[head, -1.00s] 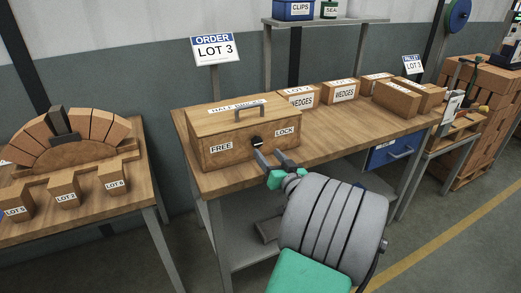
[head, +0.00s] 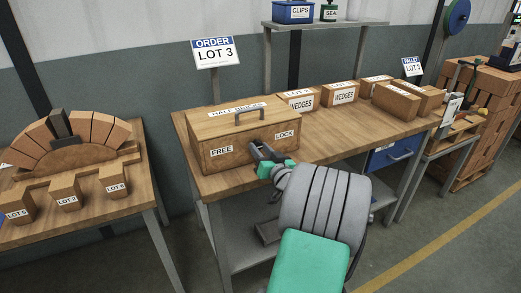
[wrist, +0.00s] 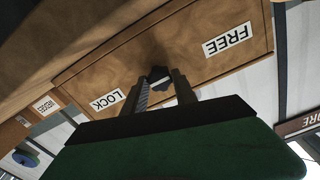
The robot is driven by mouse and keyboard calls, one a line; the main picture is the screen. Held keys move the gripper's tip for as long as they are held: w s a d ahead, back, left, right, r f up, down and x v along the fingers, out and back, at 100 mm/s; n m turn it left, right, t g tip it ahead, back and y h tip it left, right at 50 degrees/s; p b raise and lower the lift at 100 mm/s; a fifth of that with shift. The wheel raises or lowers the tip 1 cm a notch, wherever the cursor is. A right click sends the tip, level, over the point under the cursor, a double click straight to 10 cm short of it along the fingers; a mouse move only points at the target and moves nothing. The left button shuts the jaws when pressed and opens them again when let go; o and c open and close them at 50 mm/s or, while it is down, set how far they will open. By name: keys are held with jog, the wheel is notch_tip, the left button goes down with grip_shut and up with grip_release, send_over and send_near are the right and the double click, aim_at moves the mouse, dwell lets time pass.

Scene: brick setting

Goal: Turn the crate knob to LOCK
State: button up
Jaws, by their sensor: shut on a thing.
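The wooden crate (head: 236,163) stands on the left end of the workbench, with a grey handle on its lid. Its front carries a FREE label (head: 221,151) at left and a LOCK label (head: 284,134) at right. The dark knob (wrist: 159,76) sits between the labels in the wrist view, where the picture is turned over. My gripper (head: 259,151) is at the crate front, its two fingers closed on the sides of the knob. The fingers mostly hide the knob in the head view, and which label it points to cannot be told.
Wedge boxes (head: 341,92) stand to the right on the workbench (head: 330,138). A lot sign (head: 214,52) rises behind the crate. A second table (head: 100,200) with a brick arch and lot blocks is at left. The bench front edge lies below my gripper.

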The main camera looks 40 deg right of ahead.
grip_shut()
jog(key=shift+m, duration=0.4)
jog(key=m, duration=0.3)
jog(key=m+p, duration=0.1)
jog(key=m, duration=0.3)
jog(key=m+p, duration=0.2)
jog(key=m, duration=0.3)
jog(key=shift+m+p, duration=0.3)
jog(key=shift+p, duration=0.05)
jog(key=shift+m+p, duration=0.95)
jog(key=shift+m, duration=0.95)
jog(key=shift+f, duration=0.1)
